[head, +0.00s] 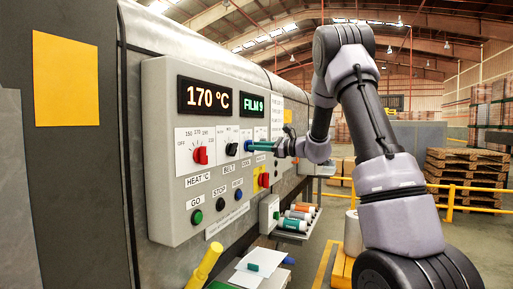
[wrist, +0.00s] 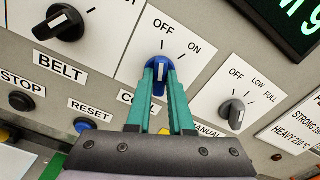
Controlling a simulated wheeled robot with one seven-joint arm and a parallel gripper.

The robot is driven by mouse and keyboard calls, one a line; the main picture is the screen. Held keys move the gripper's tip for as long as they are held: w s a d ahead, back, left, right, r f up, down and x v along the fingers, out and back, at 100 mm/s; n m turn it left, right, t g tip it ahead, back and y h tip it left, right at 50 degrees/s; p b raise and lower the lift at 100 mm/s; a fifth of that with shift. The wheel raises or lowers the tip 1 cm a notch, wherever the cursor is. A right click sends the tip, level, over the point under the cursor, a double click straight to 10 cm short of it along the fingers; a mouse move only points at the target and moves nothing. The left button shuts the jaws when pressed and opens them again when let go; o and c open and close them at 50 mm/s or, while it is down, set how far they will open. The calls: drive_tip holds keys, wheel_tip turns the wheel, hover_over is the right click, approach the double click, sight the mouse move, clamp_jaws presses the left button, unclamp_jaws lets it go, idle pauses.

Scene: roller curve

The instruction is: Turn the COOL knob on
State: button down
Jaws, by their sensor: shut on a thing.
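The COOL knob (wrist: 161,67) is blue with a pale pointer line and sits on the grey control panel (head: 160,120). In the wrist view its OFF mark is above it and its ON mark is to the upper right. The pointer line appears to face up toward OFF, though the fingers cover part of the knob.
The black BELT knob (wrist: 66,22) is left of my fingers, and a grey OFF/LOW/FULL knob (wrist: 232,113) is close on the right. The blue RESET button (wrist: 84,125) is below left. The red HEAT knob (head: 201,155) is further left. Several capped bottles (head: 296,219) lie below.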

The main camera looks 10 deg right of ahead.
drive_tip(key=shift+m, duration=0.3)
drive_tip(key=shift+w+d+m, duration=0.1)
drive_tip(key=shift+m, duration=4.4)
drive_tip(key=c, duration=0.8)
unclamp_jaws()
drive_tip(key=shift+d, duration=0.15)
drive_tip(key=v, duration=1)
drive_tip(key=shift+s+d, duration=0.2)
drive_tip(key=shift+s, duration=0.05)
